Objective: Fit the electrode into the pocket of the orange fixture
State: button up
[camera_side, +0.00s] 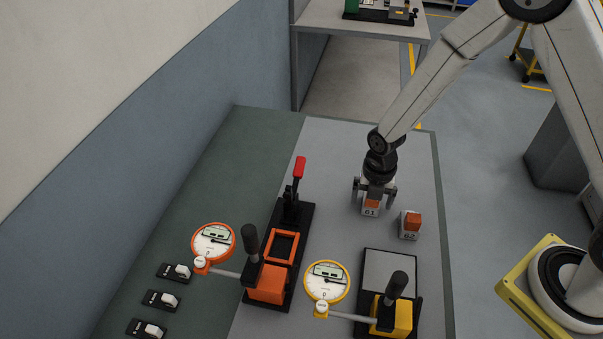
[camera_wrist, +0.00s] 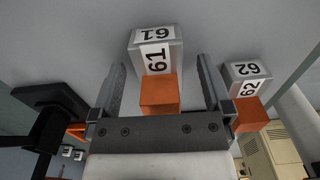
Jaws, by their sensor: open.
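The electrode marked 61 (camera_side: 370,211) is a grey block with a copper-orange top part, standing upright on the light grey table area. My gripper (camera_side: 373,196) is above it, fingers pointing down on either side of its upper part. In the wrist view electrode 61 (camera_wrist: 156,60) lies between the two open fingers (camera_wrist: 162,85), with a gap on each side. A second, similar electrode marked 62 (camera_side: 410,224) stands to the right; it also shows in the wrist view (camera_wrist: 247,85). The orange fixture (camera_side: 295,249) has a square frame around an empty-looking dark pocket.
The orange fixture carries a red-handled lever (camera_side: 299,170), a black knob and an orange dial gauge (camera_side: 213,243). A yellow fixture (camera_side: 398,318) with a yellow dial gauge (camera_side: 327,282) stands at the front. Several small switches (camera_side: 162,299) lie left. Table behind the gripper is clear.

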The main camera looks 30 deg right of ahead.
grip_shut()
dwell(0.3)
jog(key=shift+r, duration=0.15)
jog(key=shift+r, duration=4.9)
jog(key=d+m, duration=0.1)
jog(key=m, duration=0.8)
jog(key=w+d+m, duration=0.1)
jog(key=d+m, duration=0.1)
jog(key=m, duration=0.7)
jog(key=d+r+m, duration=0.1)
jog(key=d+m, duration=0.1)
jog(key=m, duration=0.7)
jog(key=shift+w+d, duration=0.1)
jog(key=shift+w, duration=0.25)
